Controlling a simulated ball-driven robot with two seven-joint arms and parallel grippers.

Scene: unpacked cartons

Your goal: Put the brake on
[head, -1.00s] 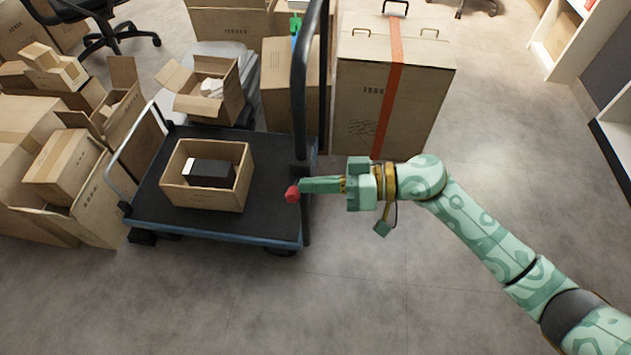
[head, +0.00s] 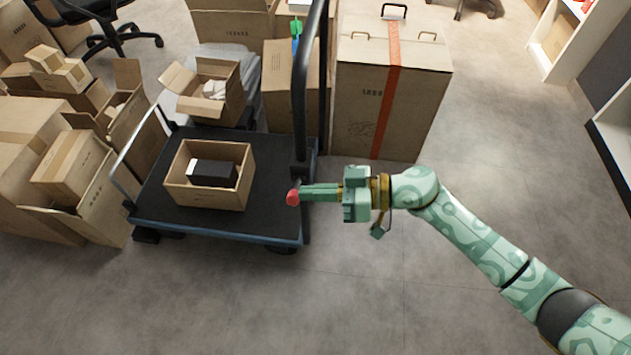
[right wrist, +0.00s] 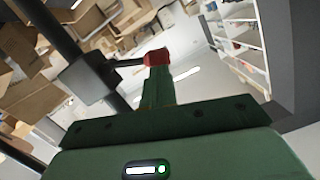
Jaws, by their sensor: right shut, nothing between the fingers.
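A trolley (head: 222,228) with a black deck, blue edge and black push handle (head: 300,95) stands left of centre in the head view. A red knob (head: 292,198), likely the brake lever's end, is at the foot of the handle. In the right wrist view the red knob (right wrist: 156,57) sits on a dark rod reaching from a black block on the post (right wrist: 87,78). My right gripper (head: 306,192) is shut and empty, its fingertips at the knob, appearing to touch it. The fingers also show in the right wrist view (right wrist: 158,85). My left gripper is out of view.
An open carton (head: 205,203) with a black box inside stands on the trolley deck. A tall carton with orange tape (head: 390,95) stands behind my right gripper. More cartons crowd the left (head: 75,170). Floor in front and to the right is clear.

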